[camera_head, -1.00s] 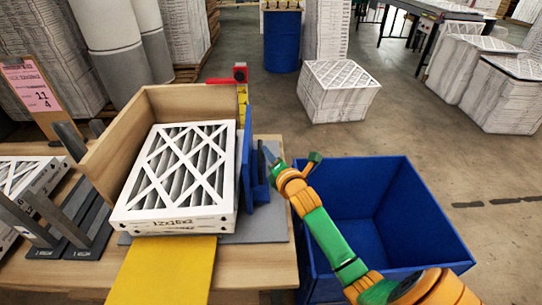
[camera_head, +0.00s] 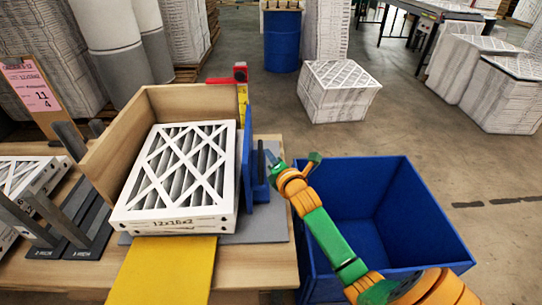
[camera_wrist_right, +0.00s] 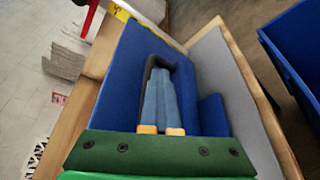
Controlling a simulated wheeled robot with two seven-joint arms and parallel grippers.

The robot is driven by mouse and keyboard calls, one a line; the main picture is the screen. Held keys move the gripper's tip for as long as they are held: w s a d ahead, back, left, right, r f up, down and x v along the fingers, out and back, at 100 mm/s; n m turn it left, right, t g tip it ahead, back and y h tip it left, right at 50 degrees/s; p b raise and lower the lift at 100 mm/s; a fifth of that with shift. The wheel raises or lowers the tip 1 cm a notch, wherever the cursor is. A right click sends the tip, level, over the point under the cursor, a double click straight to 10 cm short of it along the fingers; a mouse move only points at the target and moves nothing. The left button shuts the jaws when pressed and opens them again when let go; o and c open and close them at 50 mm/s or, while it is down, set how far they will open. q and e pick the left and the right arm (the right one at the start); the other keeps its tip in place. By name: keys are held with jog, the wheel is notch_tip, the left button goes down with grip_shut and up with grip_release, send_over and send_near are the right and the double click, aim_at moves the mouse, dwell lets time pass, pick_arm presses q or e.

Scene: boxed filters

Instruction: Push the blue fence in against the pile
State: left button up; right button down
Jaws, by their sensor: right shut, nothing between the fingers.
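The blue fence (camera_head: 247,150) stands upright along the right side of the pile of white filters (camera_head: 180,175), which sits in a wooden corner. A narrow gap seems to show between fence and pile; whether they touch farther back I cannot tell. My right gripper (camera_head: 268,158) is at the fence's outer side, by its black handle and blue foot. In the right wrist view the gripper (camera_wrist_right: 161,75) is shut and empty, its fingertips in front of the blue panel (camera_wrist_right: 128,75) and overlapping the black handle (camera_wrist_right: 147,72). Contact is unclear. My left gripper is out of view.
A blue bin (camera_head: 385,215) stands right of the bench, under my right arm. A yellow strip (camera_head: 165,270) lies in front of the pile. Grey slotted stands (camera_head: 60,225) and more filters are at left. A red block (camera_head: 240,73) is behind the fence.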

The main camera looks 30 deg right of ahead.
dwell(0.7)
jog(key=c, duration=1.1)
grip_release()
jog(key=shift+v, duration=3.65)
jog(key=shift+w, duration=0.1)
